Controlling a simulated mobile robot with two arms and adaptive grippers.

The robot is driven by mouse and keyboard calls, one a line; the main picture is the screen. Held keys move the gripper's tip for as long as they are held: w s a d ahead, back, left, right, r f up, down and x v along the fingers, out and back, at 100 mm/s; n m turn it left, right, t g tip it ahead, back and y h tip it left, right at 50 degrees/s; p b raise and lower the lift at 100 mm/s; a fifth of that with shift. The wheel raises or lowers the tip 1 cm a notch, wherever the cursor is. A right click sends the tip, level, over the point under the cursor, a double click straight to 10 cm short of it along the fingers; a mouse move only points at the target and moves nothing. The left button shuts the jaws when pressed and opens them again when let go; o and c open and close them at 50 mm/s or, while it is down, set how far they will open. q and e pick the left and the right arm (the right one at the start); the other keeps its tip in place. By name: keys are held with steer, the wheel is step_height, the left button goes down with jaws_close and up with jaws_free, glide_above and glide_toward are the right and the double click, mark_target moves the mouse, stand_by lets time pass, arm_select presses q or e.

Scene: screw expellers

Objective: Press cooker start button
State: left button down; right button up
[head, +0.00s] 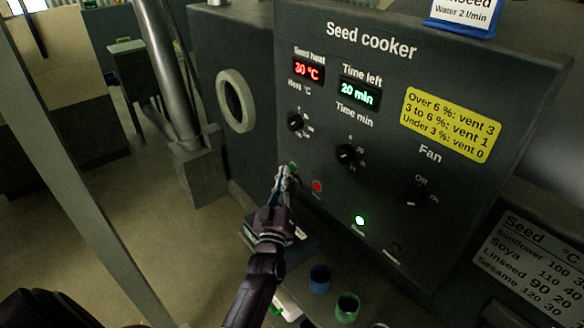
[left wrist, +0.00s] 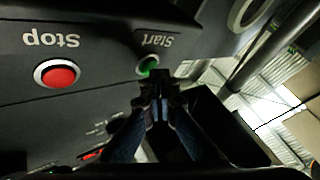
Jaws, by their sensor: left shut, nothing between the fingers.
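The seed cooker (head: 440,75) is a dark panel with a red "30 °C" display and a green "20 min" display. The green start button (head: 293,167) is low on its left side, partly beside my fingertips. My left gripper (head: 283,172) is shut and empty, its tips at the start button. In the left wrist view, with labels upside down, the green button (left wrist: 148,66) shows just beyond and left of the fingertips (left wrist: 160,75). I cannot tell whether they touch. The red stop button (left wrist: 57,74) is farther left. My right gripper is not in view.
Knobs for heat (head: 295,122), time (head: 345,153) and fan (head: 412,196) stick out from the panel. A green lamp (head: 360,220) is lit below. A blue cup (head: 319,279) and a green cup (head: 347,307) stand below the panel. A seed chart (head: 535,265) is at right.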

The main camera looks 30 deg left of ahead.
arm_select(q)
steer(key=shift+s+a, duration=0.1)
steer(key=shift+s, duration=0.25)
steer(key=s, duration=0.1)
steer(key=s+a+p, duration=0.1)
steer(key=s, duration=0.1)
steer(key=s+a+p, duration=0.1)
steer(key=shift+s, duration=0.3)
stand_by(0.8)
